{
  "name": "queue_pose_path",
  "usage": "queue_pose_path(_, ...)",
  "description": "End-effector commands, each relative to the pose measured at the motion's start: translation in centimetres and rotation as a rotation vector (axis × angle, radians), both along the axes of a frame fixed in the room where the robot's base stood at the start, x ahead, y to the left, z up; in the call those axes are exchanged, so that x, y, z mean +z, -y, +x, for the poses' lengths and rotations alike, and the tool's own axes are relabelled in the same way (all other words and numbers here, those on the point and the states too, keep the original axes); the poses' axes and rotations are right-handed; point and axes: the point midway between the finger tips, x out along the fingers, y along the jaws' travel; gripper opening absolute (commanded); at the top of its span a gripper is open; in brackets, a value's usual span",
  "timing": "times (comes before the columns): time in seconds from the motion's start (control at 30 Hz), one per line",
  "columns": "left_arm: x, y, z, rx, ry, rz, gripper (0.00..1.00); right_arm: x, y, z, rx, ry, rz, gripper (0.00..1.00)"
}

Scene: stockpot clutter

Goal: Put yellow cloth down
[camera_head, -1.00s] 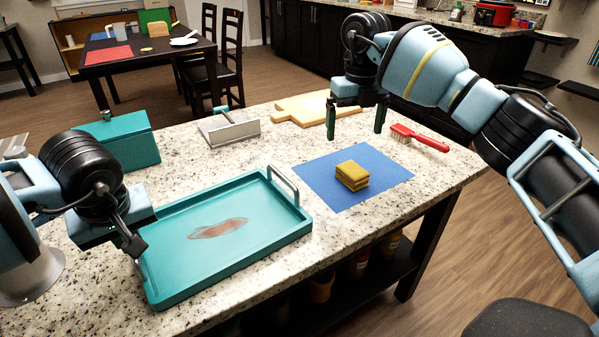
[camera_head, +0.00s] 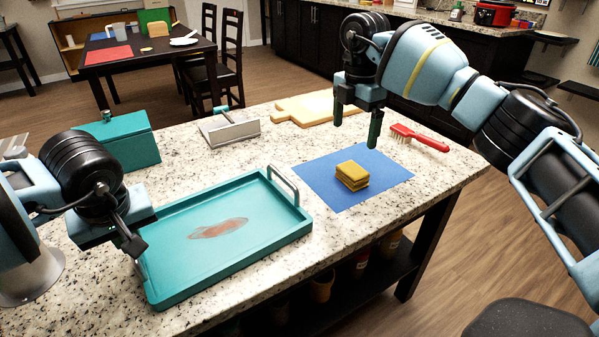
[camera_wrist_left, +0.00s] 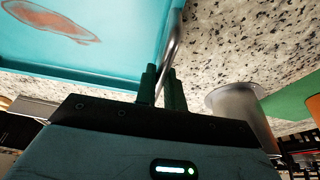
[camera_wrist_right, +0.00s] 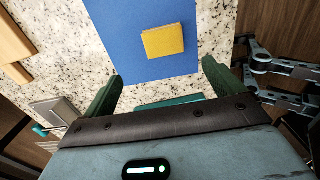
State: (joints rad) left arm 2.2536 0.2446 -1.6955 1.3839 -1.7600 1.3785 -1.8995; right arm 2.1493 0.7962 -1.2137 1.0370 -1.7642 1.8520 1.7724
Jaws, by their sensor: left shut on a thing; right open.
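The folded yellow cloth (camera_head: 352,175) lies on the blue mat (camera_head: 390,172) on the counter. It also shows in the right wrist view (camera_wrist_right: 163,41), apart from the fingers. My right gripper (camera_head: 357,132) is open and empty, above the counter just behind the mat and the cloth. My left gripper (camera_wrist_left: 164,88) is shut on the tray's near-left handle (camera_wrist_left: 172,50), seen in the left wrist view. The teal tray (camera_head: 270,238) rests on the counter with a reddish-brown stain (camera_head: 218,228) on its floor.
A red brush (camera_head: 420,138) lies right of the mat. A wooden board (camera_head: 300,108), a grey metal scraper-like tool (camera_head: 232,131) and a teal box (camera_head: 128,143) stand along the back. A metal canister (camera_wrist_left: 237,105) is close beside my left gripper.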

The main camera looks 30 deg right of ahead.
Motion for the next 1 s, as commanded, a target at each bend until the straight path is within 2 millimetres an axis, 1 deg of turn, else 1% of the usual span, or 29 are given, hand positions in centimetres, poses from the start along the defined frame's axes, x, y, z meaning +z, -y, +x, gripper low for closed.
queue_pose_path(0.17, 0.0, 0.0, 0.0, 0.000, 0.000, 0.000, 0.00, -0.1, 0.0, 0.0, -0.012, 0.000, 0.000, 0.94)
queue_pose_path(0.27, 0.0, 0.0, 0.0, 0.000, 0.000, 0.000, 0.00, -0.8, 0.0, 0.0, -0.012, -0.002, 0.000, 0.94)
queue_pose_path(0.5, 0.0, 0.0, 0.0, 0.000, 0.000, 0.000, 0.00, -4.6, 0.1, -0.1, -0.011, -0.004, 0.000, 0.94)
queue_pose_path(0.63, 0.0, 0.0, 0.0, 0.000, 0.000, 0.000, 0.00, -6.1, 0.0, -0.1, -0.010, -0.002, 0.001, 0.94)
queue_pose_path(0.73, 0.0, 0.0, 0.0, 0.000, 0.000, 0.000, 0.00, -6.7, 0.0, -0.1, -0.010, 0.000, 0.001, 0.94)
queue_pose_path(0.93, 0.0, 0.0, 0.0, 0.000, 0.000, 0.000, 0.00, -7.0, 0.1, -0.1, -0.010, -0.001, 0.000, 0.94)
queue_pose_path(1.0, 0.0, 0.0, 0.0, 0.000, 0.000, 0.000, 0.00, -7.5, 0.2, -0.3, -0.010, -0.002, 0.000, 0.94)
